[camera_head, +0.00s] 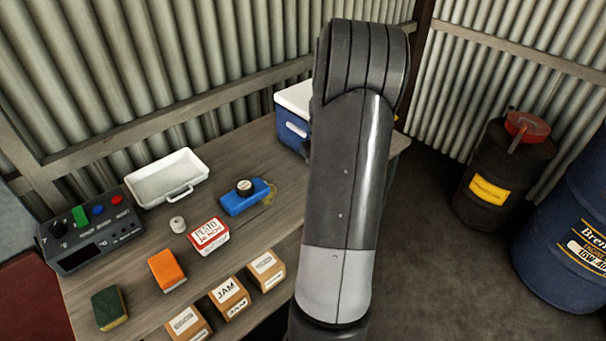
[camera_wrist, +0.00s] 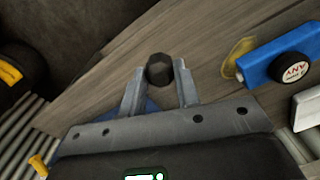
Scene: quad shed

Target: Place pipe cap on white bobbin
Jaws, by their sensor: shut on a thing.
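My gripper (camera_wrist: 160,76) is shut on a dark, faceted pipe cap (camera_wrist: 160,68), held between the fingertips in the wrist view. The table surface shows behind the cap; I cannot tell how high the cap is above it. In the head view my arm hides the gripper and the cap. The bobbin is not visible in the wrist view.
The red-and-white tin (camera_head: 208,236) and a blue object with a black round knob (camera_head: 240,203) are right of the bobbin. A white tray (camera_head: 160,186) lies behind it, a control box (camera_head: 95,240) left. An orange block (camera_head: 167,270) and several cartons (camera_head: 229,297) are in front.

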